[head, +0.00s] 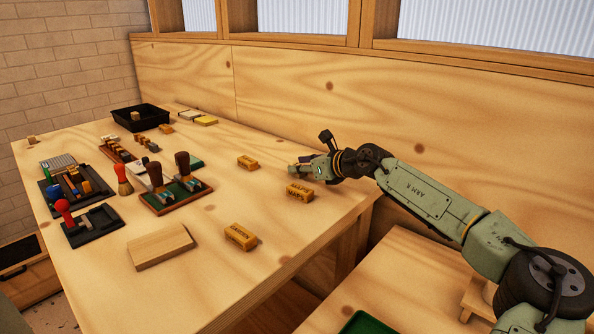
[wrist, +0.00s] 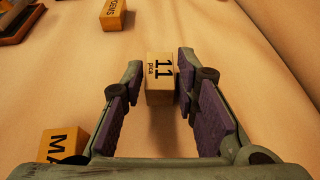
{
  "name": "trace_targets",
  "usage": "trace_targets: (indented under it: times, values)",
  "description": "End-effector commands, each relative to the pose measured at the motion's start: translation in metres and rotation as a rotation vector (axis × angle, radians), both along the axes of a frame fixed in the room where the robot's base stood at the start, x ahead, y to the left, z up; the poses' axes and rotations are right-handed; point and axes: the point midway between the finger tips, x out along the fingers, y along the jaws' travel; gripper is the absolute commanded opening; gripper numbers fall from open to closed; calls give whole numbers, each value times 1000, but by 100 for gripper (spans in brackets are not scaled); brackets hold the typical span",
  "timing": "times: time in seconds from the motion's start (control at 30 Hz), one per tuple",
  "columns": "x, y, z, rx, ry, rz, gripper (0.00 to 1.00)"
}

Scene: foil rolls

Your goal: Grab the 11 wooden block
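The wooden block marked 11 (wrist: 160,82) stands in the wrist view between the fingertips of my gripper (wrist: 160,88). The fingers are spread, with a gap on the block's left side. The right finger is very close to the block, and I cannot tell if they touch. In the head view my gripper (head: 303,170) is low over the table's right part, reaching in from the right. The 11 block is mostly hidden there by the gripper.
Other lettered wooden blocks lie nearby: one behind (head: 247,162), one just in front (head: 300,193) and one farther forward (head: 240,236). Stamps on a green tray (head: 176,193), a flat wooden board (head: 160,246) and a black bin (head: 141,117) are to the left. A wooden wall panel (head: 290,95) rises behind.

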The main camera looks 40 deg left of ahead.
Motion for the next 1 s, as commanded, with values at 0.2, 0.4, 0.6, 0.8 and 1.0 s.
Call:
trace_targets:
  times: [0.2, 0.4, 0.6, 0.8, 1.0]
  values:
    - [0, 0, 0, 0, 0, 0, 11]
    - [0, 0, 0, 0, 0, 0, 4]
    - [0, 0, 5, 1, -2, 1, 4]
    - [0, 1, 39, 2, -6, 0, 4]
    - [0, 0, 78, 0, -3, 0, 4]
